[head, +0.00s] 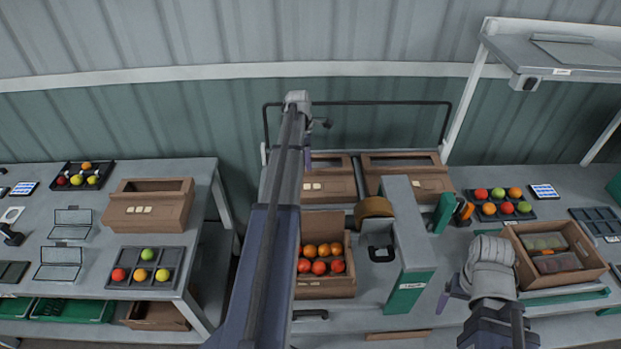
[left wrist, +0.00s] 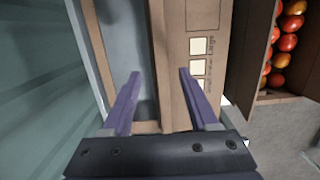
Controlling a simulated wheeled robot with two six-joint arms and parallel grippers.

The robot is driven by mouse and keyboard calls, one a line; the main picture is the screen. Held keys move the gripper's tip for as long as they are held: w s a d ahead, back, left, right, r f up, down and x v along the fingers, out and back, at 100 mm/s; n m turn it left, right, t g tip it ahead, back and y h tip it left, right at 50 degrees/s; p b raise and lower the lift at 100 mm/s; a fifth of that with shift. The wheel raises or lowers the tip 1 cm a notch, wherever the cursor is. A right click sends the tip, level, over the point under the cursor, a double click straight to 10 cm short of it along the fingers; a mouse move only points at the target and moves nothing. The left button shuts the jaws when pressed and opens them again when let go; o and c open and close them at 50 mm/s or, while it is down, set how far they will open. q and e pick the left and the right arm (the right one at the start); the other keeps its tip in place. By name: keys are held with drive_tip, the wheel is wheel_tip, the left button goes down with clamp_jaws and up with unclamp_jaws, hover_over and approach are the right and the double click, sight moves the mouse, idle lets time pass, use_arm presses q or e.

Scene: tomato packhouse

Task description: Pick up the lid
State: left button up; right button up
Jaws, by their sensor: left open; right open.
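Two brown cardboard pieces, each with a long opening and a front panel with pale square labels, stand at the back of the middle bench: a left one (head: 335,188) and a right one (head: 432,187). I cannot tell for sure which piece is the lid. My left gripper (head: 306,160) is at the left one, partly hidden by my arm. In the left wrist view its open purple fingers (left wrist: 160,75) point at the labelled cardboard (left wrist: 205,15), one finger over the opening, one over the panel; contact is unclear. My right gripper (head: 455,293) is open and empty at the right, near the bench front.
An open carton of tomatoes (head: 326,286) stands in front of the left piece. A grey and green machine (head: 408,235) is right of it. A crate with punnets (head: 588,274) is beside my right gripper. Another brown carton (head: 150,213) is on the left table.

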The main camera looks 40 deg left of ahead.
sight(310, 176)
use_arm(q)
drive_tip(key=f+b, duration=0.3)
drive_tip(key=f, duration=0.1)
drive_tip(key=shift+w+d, duration=0.1)
drive_tip(key=shift+d, duration=0.2)
drive_tip(key=shift+r, duration=0.1)
drive_tip(key=shift+c, duration=0.2)
clamp_jaws()
